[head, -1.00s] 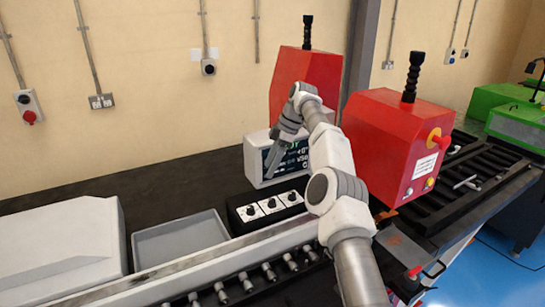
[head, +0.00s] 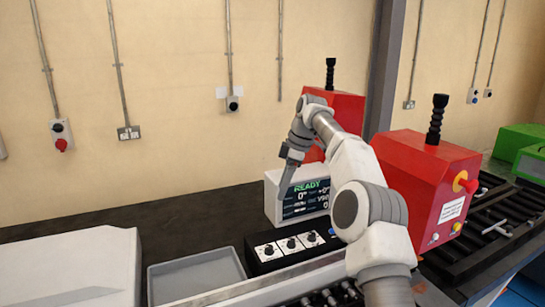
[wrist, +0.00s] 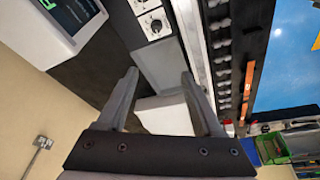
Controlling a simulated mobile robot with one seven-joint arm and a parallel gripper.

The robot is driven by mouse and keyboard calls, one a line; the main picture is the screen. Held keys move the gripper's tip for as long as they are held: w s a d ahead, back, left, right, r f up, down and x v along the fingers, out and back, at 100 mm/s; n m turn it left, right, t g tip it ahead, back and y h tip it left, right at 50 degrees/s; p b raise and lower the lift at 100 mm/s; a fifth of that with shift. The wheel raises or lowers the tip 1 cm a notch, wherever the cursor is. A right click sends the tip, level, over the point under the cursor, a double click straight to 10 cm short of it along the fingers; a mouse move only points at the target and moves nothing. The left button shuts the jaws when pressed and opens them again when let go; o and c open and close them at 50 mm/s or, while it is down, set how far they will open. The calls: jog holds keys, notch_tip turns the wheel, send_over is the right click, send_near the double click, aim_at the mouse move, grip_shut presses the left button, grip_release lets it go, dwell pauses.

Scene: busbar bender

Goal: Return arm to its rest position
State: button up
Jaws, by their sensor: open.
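My arm is raised and bent over the bench in the head view, with its wrist folded down on the left. My gripper (head: 284,178) hangs in front of the display unit (head: 271,203), which reads READY, and covers part of it. In the wrist view my gripper (wrist: 159,76) has its two grey fingers spread apart with nothing between them. The red bender machine (head: 420,165) stands to the right of my arm, and a second red housing (head: 345,108) is partly hidden behind it.
A control box with knobs (head: 290,247), a grey tray (head: 195,277) and a white casing (head: 70,265) line the bench. The black bench top (head: 130,213) is clear along the wall. Green equipment (head: 520,140) stands at the far right.

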jog(key=s+d+r+m+t+h+b, duration=0.15)
jog(key=s+r+m, duration=0.25)
jog(key=s, duration=0.6)
jog(key=s+d+r+m+t+h+b, duration=0.1)
jog(key=s+r+m+h+b, duration=0.2)
jog(key=s, duration=0.6)
jog(key=s+d+f+m, duration=0.2)
jog(key=s+f+m, duration=0.1)
jog(key=s, duration=0.5)
jog(key=s+d+f+m+t+b, duration=0.1)
jog(key=s+d+f+m, duration=0.2)
jog(key=s+f, duration=0.2)
jog(key=s+d+f+m+t+y, duration=0.1)
jog(key=s+f+m, duration=0.3)
jog(key=s, duration=0.7)
jog(key=shift+d+b, duration=0.35)
jog(key=shift+d, duration=0.4)
jog(key=shift+d+f+t, duration=0.1)
jog(key=shift+d+t, duration=0.05)
jog(key=shift+t, duration=0.1)
